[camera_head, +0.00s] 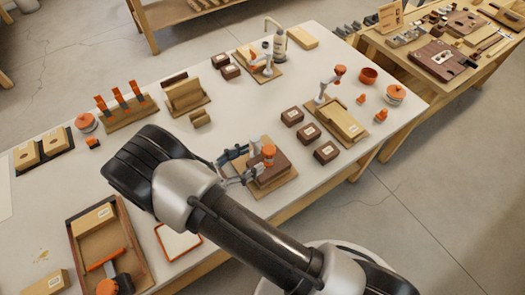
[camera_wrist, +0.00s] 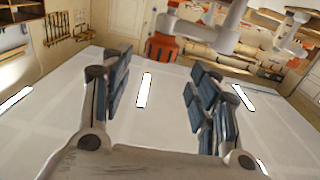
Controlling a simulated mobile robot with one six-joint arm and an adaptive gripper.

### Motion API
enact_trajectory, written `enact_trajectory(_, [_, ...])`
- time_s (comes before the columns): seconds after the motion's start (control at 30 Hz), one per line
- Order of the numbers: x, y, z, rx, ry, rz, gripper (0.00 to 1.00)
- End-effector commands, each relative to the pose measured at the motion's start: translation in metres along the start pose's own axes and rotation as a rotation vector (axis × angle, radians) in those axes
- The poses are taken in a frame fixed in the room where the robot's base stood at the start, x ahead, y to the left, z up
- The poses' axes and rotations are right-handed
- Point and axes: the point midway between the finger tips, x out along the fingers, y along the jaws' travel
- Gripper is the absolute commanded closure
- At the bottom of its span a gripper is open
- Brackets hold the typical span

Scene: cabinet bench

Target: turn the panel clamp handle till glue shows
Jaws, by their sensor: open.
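The clamp nearest my gripper has an orange handle (camera_head: 268,152) and a pale body. It stands at a dark brown block (camera_head: 272,171) on a light wooden board (camera_head: 287,188), in the middle of the bench. In the wrist view the orange handle (camera_wrist: 162,46) shows ahead, beyond the fingertips. My gripper (camera_head: 249,161) is open and empty, just left of the handle. Its blue-grey finger pads in the wrist view (camera_wrist: 161,75) stand wide apart, with a gap to the handle. I cannot make out any glue. My gripper hides part of the clamp's left side.
Similar orange-topped clamps stand at the back (camera_head: 267,66) and right (camera_head: 339,71). Several dark labelled blocks (camera_head: 326,152) lie right of the board. A wooden tray (camera_head: 80,228) with an orange-handled tool stands front left. Bare white bench (camera_head: 235,107) lies behind the gripper.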

Motion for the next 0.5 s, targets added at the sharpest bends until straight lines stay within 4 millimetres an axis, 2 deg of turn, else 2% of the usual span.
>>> enact_trajectory(0.03, [-0.012,-0.001,0.0,0.001,-0.001,-0.005,0.45])
enact_trajectory(0.2, [-0.037,0.0,0.0,0.001,-0.001,-0.001,0.45])
enact_trajectory(0.33, [-0.046,0.0,0.0,0.0,0.0,-0.001,0.45])
enact_trajectory(0.5, [-0.048,0.0,0.0,-0.001,0.0,0.001,0.45])
